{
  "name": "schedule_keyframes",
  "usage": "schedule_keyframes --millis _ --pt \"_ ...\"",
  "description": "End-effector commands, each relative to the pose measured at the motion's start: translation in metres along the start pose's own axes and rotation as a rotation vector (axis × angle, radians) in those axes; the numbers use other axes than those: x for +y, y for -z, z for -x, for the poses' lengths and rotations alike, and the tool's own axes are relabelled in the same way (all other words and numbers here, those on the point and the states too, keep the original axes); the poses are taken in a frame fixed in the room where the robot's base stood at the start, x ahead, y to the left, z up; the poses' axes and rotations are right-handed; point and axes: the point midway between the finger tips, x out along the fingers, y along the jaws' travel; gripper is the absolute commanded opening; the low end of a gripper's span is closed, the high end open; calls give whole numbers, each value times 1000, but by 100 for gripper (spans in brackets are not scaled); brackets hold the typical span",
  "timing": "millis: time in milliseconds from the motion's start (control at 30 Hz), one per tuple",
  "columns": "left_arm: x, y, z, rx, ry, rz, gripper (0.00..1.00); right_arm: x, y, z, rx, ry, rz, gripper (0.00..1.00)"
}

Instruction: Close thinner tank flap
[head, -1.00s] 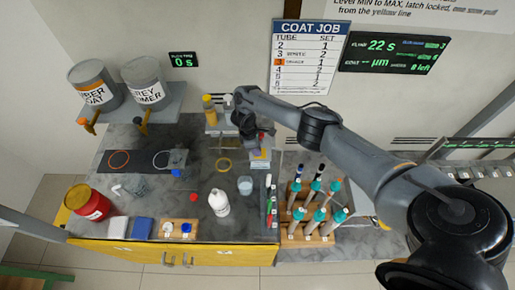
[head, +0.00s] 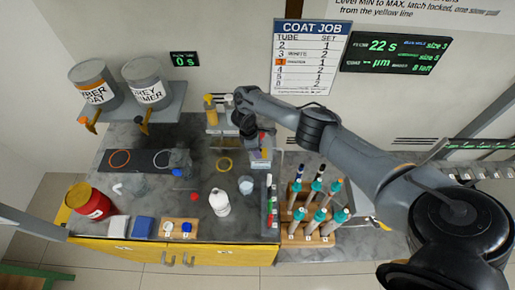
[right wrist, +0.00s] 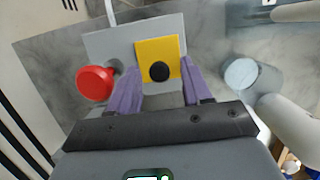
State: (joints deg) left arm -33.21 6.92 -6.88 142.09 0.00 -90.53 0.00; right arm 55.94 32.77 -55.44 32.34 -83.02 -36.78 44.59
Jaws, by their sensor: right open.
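In the right wrist view, a yellow square panel with a black round knob (right wrist: 158,60) shows on a grey unit (right wrist: 115,42), probably the tank flap. I cannot tell whether it stands open or closed. A red round knob (right wrist: 95,83) is to its left. My right gripper (right wrist: 155,88) is open, its two purple fingers at either side of the panel's lower part; I cannot tell whether they touch it. My left gripper is out of view.
A beaker (head: 246,185) and a white bottle (head: 219,202) stand in front of the unit. A rack of teal-topped tubes (head: 313,215) is to the right. A yellow-capped item (head: 211,112) stands behind left.

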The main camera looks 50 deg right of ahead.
Motion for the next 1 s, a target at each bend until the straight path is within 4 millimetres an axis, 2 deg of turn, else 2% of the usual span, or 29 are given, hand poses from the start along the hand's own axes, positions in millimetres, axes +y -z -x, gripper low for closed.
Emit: schedule_keyframes --millis 167,633,800,1000 --pt "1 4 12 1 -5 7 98 0 0 16 1 -1 0 49" --pt "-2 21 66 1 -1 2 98 0 -1 87 0 -1 0 49" --pt "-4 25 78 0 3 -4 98 0 -1 101 -1 0 0 49" --pt "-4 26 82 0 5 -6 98 0 0 108 0 0 0 49"
